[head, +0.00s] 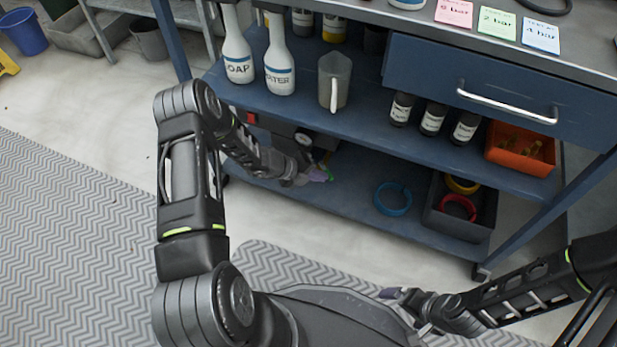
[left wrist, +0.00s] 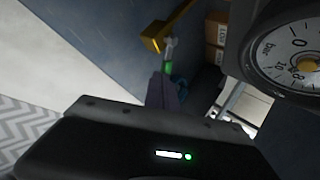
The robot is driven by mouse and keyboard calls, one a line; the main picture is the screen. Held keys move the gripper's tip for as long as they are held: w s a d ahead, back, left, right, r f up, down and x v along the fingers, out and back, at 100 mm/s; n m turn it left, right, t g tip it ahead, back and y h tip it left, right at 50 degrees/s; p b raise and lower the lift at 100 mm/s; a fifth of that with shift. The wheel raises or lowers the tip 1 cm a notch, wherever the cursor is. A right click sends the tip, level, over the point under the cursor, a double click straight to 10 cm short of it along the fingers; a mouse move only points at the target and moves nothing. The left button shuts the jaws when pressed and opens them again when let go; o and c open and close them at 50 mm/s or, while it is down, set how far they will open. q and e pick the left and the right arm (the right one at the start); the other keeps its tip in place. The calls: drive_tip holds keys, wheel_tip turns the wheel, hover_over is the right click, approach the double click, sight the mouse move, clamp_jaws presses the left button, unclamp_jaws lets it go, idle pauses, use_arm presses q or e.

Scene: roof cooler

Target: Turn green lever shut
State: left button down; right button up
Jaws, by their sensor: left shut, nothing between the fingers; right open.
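The green lever (left wrist: 168,68) shows as a small green piece at the end of a pale stem, below a yellow fitting (left wrist: 165,32) in the left wrist view. In the head view the green part (head: 326,158) is small and partly hidden by my left gripper (head: 318,175). My left gripper is shut and empty, with its purple fingers (left wrist: 164,92) just short of the green piece in the left wrist view. I cannot tell whether they touch it. My right gripper (head: 402,298) is open and empty, low in front of the cart.
A round gauge (left wrist: 297,55) is close beside my left gripper. A blue ring (head: 393,199) and a dark bin (head: 462,225) are to the right on the lower shelf.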

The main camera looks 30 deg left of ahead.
sight(331, 177)
use_arm(q)
drive_tip(key=shift+w+d+p, duration=0.25)
drive_tip(key=shift+d, duration=0.25)
drive_tip(key=shift+w+d+p, duration=0.2)
drive_tip(key=shift+d, duration=0.3)
drive_tip(key=shift+w+d, duration=0.55)
drive_tip(key=shift+w, duration=0.15)
drive_tip(key=shift+a, duration=0.15)
drive_tip(key=shift+w+a, duration=0.15)
drive_tip(key=shift+a, duration=0.55)
